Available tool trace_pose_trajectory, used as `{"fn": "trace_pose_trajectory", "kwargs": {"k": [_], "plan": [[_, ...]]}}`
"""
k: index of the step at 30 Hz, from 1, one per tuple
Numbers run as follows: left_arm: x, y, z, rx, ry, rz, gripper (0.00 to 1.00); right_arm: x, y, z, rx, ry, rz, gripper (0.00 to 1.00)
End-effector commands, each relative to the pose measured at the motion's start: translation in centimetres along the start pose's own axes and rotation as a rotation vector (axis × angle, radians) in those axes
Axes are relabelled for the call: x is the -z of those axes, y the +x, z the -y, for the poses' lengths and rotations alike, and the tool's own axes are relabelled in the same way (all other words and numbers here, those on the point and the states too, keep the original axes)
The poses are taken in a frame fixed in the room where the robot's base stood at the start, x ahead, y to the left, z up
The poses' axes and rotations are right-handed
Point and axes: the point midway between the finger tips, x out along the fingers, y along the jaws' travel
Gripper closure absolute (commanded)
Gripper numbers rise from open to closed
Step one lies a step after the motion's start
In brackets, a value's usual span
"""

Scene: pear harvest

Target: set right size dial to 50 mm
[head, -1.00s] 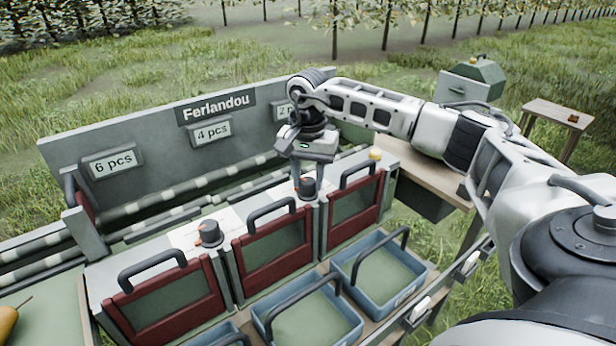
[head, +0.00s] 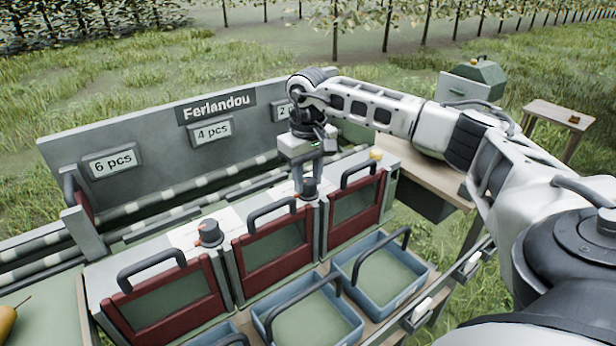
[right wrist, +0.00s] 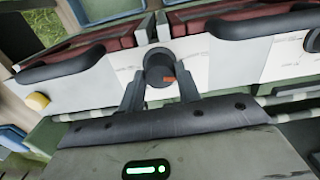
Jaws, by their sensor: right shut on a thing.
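The right size dial (head: 308,187) is a dark knob on the white top of the sorter, between the middle and right red-framed gates. My right gripper (head: 307,180) points down at it from above and is shut on it. In the right wrist view the dial (right wrist: 159,66) sits between my two fingers, with an orange mark on its side. Its scale cannot be read. The left size dial (head: 209,232) is a dark knob with an orange mark, free of any gripper. My left gripper is not in view.
Red-framed gates (head: 238,257) with black handles stand in front of the dials. Blue crates (head: 355,318) sit below them. A yellow button (head: 376,154) is at the right end. The back panel (head: 60,165) carries count signs. A pear (head: 8,322) lies at lower left.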

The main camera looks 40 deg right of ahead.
Motion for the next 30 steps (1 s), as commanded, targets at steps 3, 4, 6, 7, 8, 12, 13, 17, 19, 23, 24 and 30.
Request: {"fn": "trace_pose_trajectory", "kwargs": {"k": [3,4,6,7,8,12,13,17,19,23,24,30], "plan": [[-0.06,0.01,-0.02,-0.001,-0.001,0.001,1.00,0.06,-0.12,0.03,0.001,-0.081,-0.003,0.89],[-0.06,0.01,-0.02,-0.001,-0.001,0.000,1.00,0.06,-0.12,0.03,0.001,-0.100,-0.004,0.89],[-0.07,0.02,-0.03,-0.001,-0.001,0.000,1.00,0.06,-0.12,0.02,0.001,-0.139,-0.004,0.89],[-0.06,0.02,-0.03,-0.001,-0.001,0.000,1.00,0.06,-0.13,0.02,0.001,-0.154,-0.004,0.89],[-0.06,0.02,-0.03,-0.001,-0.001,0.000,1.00,0.06,-0.12,0.03,0.001,-0.168,-0.004,0.89],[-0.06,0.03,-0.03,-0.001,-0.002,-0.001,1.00,0.06,-0.13,0.02,0.000,-0.218,-0.004,0.89],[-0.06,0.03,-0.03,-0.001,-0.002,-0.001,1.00,0.06,-0.13,0.02,0.000,-0.225,-0.004,0.89],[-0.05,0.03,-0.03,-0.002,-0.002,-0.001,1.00,0.06,-0.13,0.01,0.000,-0.248,-0.004,0.89],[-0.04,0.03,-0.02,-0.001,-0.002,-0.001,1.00,0.06,-0.13,0.01,0.000,-0.254,-0.004,0.89],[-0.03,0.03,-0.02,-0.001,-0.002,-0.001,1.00,0.06,-0.14,0.01,0.000,-0.258,-0.004,0.89],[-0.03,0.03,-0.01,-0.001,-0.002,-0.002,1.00,0.06,-0.14,0.01,0.000,-0.259,-0.004,0.89],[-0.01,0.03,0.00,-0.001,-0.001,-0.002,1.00,0.05,-0.14,0.00,0.000,-0.258,-0.003,0.89]]}}
